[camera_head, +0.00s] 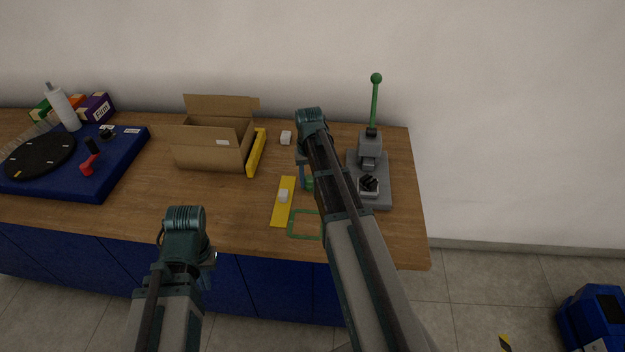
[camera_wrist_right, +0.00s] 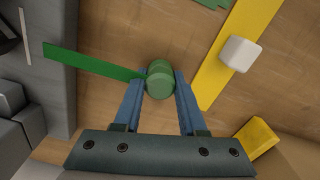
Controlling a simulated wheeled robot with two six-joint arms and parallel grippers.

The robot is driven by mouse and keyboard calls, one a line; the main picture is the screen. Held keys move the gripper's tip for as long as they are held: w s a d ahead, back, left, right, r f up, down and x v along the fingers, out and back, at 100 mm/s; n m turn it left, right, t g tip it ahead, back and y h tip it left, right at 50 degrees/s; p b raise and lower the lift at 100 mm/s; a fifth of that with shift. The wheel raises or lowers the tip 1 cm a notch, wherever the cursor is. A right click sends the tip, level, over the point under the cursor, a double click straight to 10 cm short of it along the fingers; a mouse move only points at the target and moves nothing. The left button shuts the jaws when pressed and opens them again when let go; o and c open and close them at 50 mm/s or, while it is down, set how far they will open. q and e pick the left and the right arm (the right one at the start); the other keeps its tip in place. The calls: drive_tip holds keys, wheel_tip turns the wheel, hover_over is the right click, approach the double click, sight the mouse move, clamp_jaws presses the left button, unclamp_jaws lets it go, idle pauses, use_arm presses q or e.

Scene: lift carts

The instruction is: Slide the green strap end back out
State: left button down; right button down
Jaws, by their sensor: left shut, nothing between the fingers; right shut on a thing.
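The green strap shows in the right wrist view as a flat band (camera_wrist_right: 95,63) with a round green grip (camera_wrist_right: 159,80) at its right end. My right gripper (camera_wrist_right: 160,85) is shut on that grip, one blue finger on each side. The band's far end reaches over the edge of the grey base on the left and lies clear in view. In the head view my right gripper (camera_head: 305,186) hangs low over the table, left of the grey lever device (camera_head: 370,150), partly hidden by my arm. My left gripper (camera_head: 207,272) is shut and empty in front of the table's front edge.
A yellow strip (camera_head: 279,211) with a white cube (camera_head: 283,196) lies left of my right gripper. A green outline (camera_head: 293,226) marks the table nearby. An open cardboard box (camera_head: 208,150), a yellow bar (camera_head: 257,150) and a blue turntable base (camera_head: 120,160) stand further left.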

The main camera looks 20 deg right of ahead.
sight(310, 177)
drive_tip(key=c, duration=0.8)
unclamp_jaws()
drive_tip(key=shift+o, duration=0.2)
wheel_tip(310, 177, up, 14)
drive_tip(key=p, duration=1.4)
drive_tip(key=shift+f, duration=0.1)
drive_tip(key=s+a+f+n+b, duration=0.1)
drive_tip(key=s+a+n, duration=0.2)
drive_tip(key=s+a, duration=0.7)
drive_tip(key=s+a+f+n+h+b, duration=0.1)
drive_tip(key=s+a+n, duration=0.3)
drive_tip(key=s+a, duration=0.5)
drive_tip(key=a, duration=0.5)
drive_tip(key=shift+s+a+f+b, duration=0.15)
drive_tip(key=shift+s+a+b, duration=0.15)
drive_tip(key=shift+s+a, duration=0.1)
